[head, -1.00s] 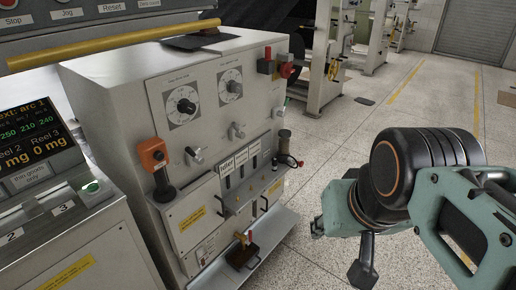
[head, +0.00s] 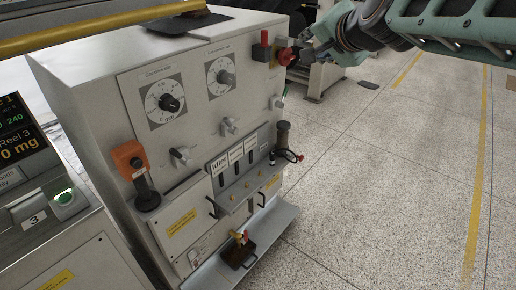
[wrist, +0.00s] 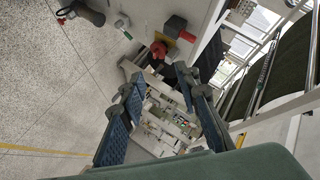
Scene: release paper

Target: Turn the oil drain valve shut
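No label for the oil drain valve is readable. Low on the grey machine front, a small valve with a yellow and red handle (head: 241,237) stands over a dark box. A red wheel (head: 298,157) sits beside a dark cylinder on the machine's right side; the cylinder also shows in the wrist view (wrist: 84,12). A round red knob (head: 287,56) is at the upper right corner, also in the wrist view (wrist: 158,49).
A red upright handle (head: 264,40) stands left of the round knob. An orange switch box (head: 130,158), two dials and small levers are on the panel. A tray ledge (head: 275,222) juts out at the base. Speckled floor (head: 385,190) to the right is clear.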

